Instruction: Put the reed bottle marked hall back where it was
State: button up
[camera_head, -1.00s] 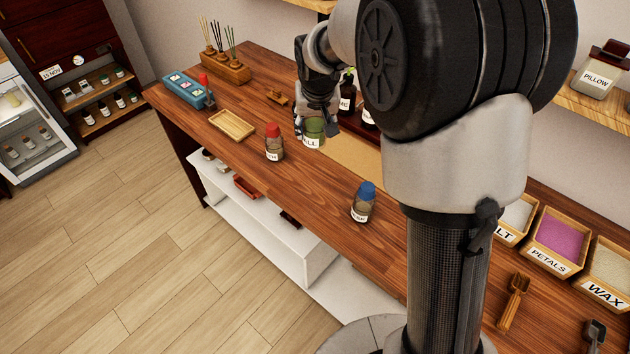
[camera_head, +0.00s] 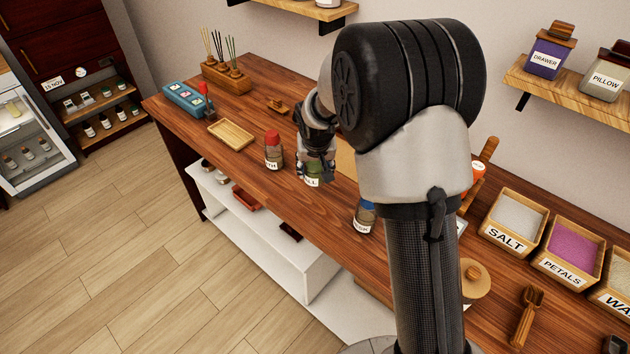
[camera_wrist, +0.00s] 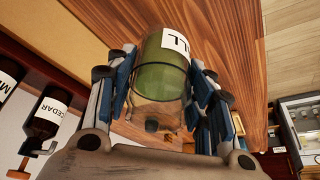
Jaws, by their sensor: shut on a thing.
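The reed bottle marked hall is green with a white label reading "ALL" in the head view (camera_head: 312,181) and "LL" in the wrist view (camera_wrist: 160,78). My gripper (camera_head: 316,165) is shut on it, with fingers on both sides. The bottle is near the counter's front edge; I cannot tell whether its base touches the wood. It is between a red-capped bottle (camera_head: 273,153) on the left, labelled "TH", and a blue-capped bottle (camera_head: 363,219) on the right, partly hidden by my arm.
A wooden tray (camera_head: 231,134), a blue box (camera_head: 185,98) and a reed stand (camera_head: 227,77) are on the counter's left part. Dark bottles, one marked cedar (camera_wrist: 46,117), show in the wrist view. Salt (camera_head: 514,222) and petals (camera_head: 569,250) bins are at the right.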

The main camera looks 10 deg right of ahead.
aim_at(315, 178)
jog(key=shift+f+b, duration=0.65)
jog(key=shift+f, duration=1.6)
jog(key=shift+f, duration=0.1)
jog(key=o, duration=1.4)
jog(key=p+v, duration=0.3)
jog(key=v, duration=0.8)
jog(key=shift+s+r, duration=0.15)
jog(key=shift+r, duration=0.2)
jog(key=s+r, duration=0.7)
jog(key=r, duration=0.1)
jog(key=shift+n+y, duration=0.3)
jog(key=shift+n, duration=0.6)
jog(key=s+r, duration=0.2)
jog(key=s, duration=0.6)
jog(key=s+r, duration=0.1)
jog(key=s, duration=0.7)
jog(key=s+r, duration=0.2)
jog(key=s, duration=0.7)
jog(key=shift+d+r, duration=0.3)
jog(key=shift+d, duration=0.05)
